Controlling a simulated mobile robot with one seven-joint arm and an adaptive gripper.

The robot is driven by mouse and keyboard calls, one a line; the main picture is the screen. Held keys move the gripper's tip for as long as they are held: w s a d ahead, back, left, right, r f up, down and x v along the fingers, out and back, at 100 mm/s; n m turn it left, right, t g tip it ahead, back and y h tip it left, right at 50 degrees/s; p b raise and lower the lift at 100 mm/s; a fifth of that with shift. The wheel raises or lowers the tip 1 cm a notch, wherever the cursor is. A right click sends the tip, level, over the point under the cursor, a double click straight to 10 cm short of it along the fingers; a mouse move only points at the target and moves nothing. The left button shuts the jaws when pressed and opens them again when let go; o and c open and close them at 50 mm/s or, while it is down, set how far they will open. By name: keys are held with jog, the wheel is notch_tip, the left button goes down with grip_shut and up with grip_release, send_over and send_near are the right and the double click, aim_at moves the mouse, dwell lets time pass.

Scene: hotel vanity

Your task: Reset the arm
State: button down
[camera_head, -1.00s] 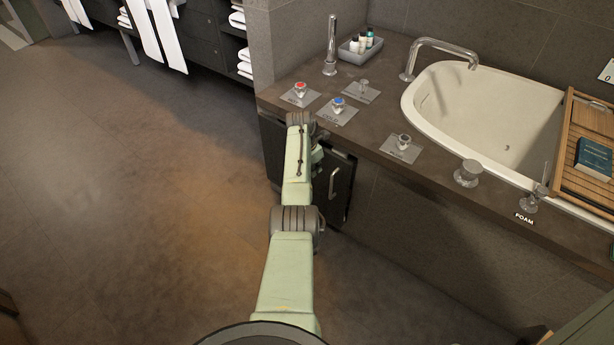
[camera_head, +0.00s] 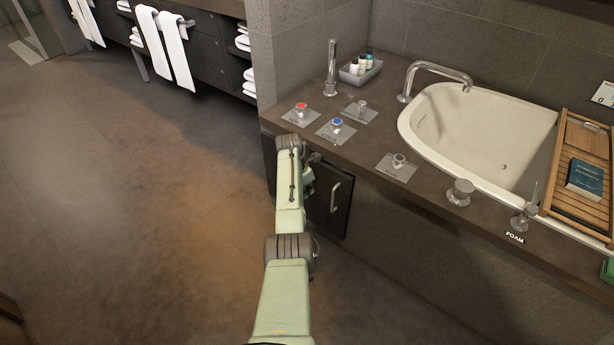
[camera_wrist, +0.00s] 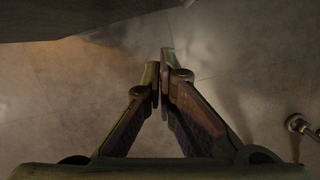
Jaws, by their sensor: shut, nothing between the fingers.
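My gripper (camera_wrist: 159,68) shows in the wrist view with its two fingers shut together at the tips and nothing between them. Bare floor lies beyond the fingertips. In the head view my pale green arm reaches forward to the front edge of the stone counter (camera_head: 362,165). Its end is just in front of and below the red-topped knob (camera_head: 301,108) and blue-topped knob (camera_head: 336,124), apart from both. The fingers are mostly hidden there behind the arm.
A dark cabinet door with a metal handle (camera_head: 335,197) is close to the right of my arm. A bathtub (camera_head: 426,100) with a wooden tray (camera_head: 575,205) stands at right. A tray of small bottles (camera_head: 352,77) sits at the back. Open floor (camera_head: 130,200) lies at left.

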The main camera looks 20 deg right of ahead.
jog(key=v, duration=0.8)
jog(key=shift+r, duration=0.15)
